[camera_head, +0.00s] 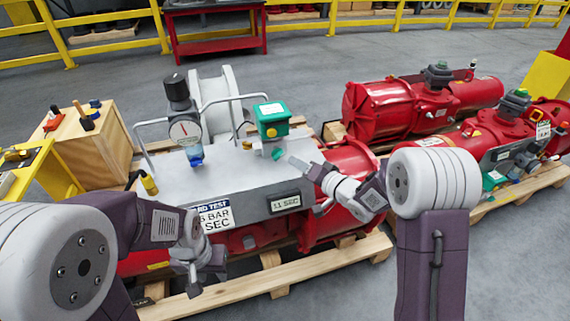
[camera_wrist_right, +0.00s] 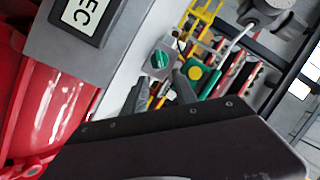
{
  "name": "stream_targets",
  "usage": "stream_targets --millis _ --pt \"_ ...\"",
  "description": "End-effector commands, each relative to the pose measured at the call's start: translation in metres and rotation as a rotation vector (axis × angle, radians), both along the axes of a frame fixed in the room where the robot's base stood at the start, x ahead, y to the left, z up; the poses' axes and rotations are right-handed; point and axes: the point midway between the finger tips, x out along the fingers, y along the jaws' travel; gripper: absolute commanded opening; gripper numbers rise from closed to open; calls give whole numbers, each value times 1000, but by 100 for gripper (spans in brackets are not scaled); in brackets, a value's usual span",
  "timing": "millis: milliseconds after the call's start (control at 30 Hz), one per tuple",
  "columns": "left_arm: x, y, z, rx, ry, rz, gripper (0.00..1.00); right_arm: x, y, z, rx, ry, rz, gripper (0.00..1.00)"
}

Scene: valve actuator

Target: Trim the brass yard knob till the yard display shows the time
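The grey test box (camera_head: 240,185) stands on the red actuator. Its front carries a small display (camera_head: 285,202) that seems to read 11 SEC; the wrist view shows its end letters (camera_wrist_right: 88,14). A yard test label (camera_head: 212,217) is left of it, partly behind my left arm. A small yellowish, brass-like part (camera_head: 247,145) sits by the green box; I cannot tell if it is the knob. A green knob (camera_wrist_right: 158,60) lies beyond the fingers of my right gripper (camera_wrist_right: 162,92), which are apart and empty. My left gripper (camera_head: 196,284) hangs before the box, its fingers unclear.
A green box (camera_head: 272,120) with a yellow button, a gauge (camera_head: 184,131) and grey tube handles rise from the test box. A wooden crate (camera_head: 100,150) stands left. More red actuators (camera_head: 400,110) lie on pallets right. A yellow railing (camera_head: 290,27) runs behind.

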Motion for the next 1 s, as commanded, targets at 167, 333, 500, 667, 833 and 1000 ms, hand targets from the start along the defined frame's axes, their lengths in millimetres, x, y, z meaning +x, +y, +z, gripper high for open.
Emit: stream_targets --millis 167,333,500,667,833,1000 --pt "0 0 -6 0 0 0 36 26 19 -11 -1 -2 3 34" --pt "0 0 -15 0 1 0 36 52 38 -20 0 -1 1 34" --pt "0 0 -18 0 1 0 36 67 47 -22 -1 -1 0 34" --pt "0 0 -17 0 1 0 36 69 48 -22 -1 1 -1 34" --pt "0 0 -17 0 0 0 36 69 48 -22 -1 1 -1 17" --pt "0 0 -17 0 0 0 36 68 48 -22 0 0 -1 0"
